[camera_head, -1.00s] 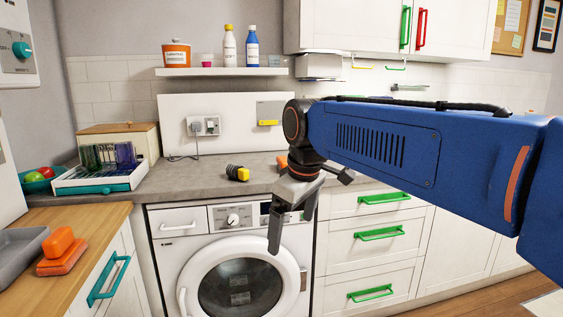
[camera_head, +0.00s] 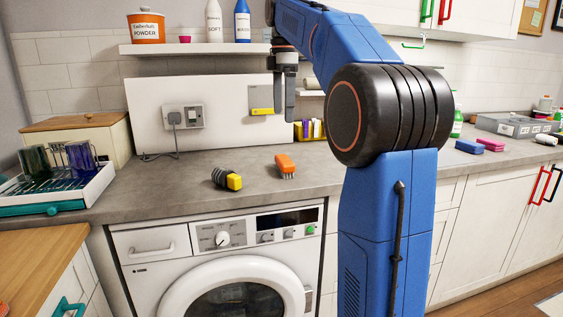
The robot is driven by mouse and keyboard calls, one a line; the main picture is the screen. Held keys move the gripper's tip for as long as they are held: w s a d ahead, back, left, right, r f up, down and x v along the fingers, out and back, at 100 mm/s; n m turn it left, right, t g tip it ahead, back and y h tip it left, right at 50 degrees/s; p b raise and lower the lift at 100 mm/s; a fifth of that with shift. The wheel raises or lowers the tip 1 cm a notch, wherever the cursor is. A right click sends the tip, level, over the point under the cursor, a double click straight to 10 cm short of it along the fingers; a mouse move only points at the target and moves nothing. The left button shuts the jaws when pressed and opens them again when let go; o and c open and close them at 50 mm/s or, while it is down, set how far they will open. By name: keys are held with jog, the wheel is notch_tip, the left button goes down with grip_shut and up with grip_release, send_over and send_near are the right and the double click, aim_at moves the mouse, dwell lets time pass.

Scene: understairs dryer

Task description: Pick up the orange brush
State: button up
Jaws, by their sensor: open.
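The orange brush (camera_head: 285,166) lies on the grey counter (camera_head: 200,201) above the washing machine, its grey bristles showing on its near side. My gripper (camera_head: 284,112) hangs pointing down above and behind the brush in the picture, in front of the white back panel. It is open and apart from the brush, with nothing seen in it. Its two fingers partly overlap in this view.
A black and yellow brush-like item (camera_head: 228,179) lies just left of the orange brush. A dish rack (camera_head: 65,190) with glasses stands at the left. A wall shelf (camera_head: 195,48) holds bottles and a powder tub. Blue (camera_head: 469,147) and pink (camera_head: 490,144) blocks lie to the right.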

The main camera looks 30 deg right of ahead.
send_near(284, 159)
jog(key=f, duration=0.5)
jog(key=shift+w+f, duration=0.2)
jog(key=shift+s+d+f, duration=0.15)
jog(key=shift+f, duration=2.45)
jog(key=c, duration=1)
notch_tip(284, 159, up, 10)
jog(key=shift+r, duration=0.1)
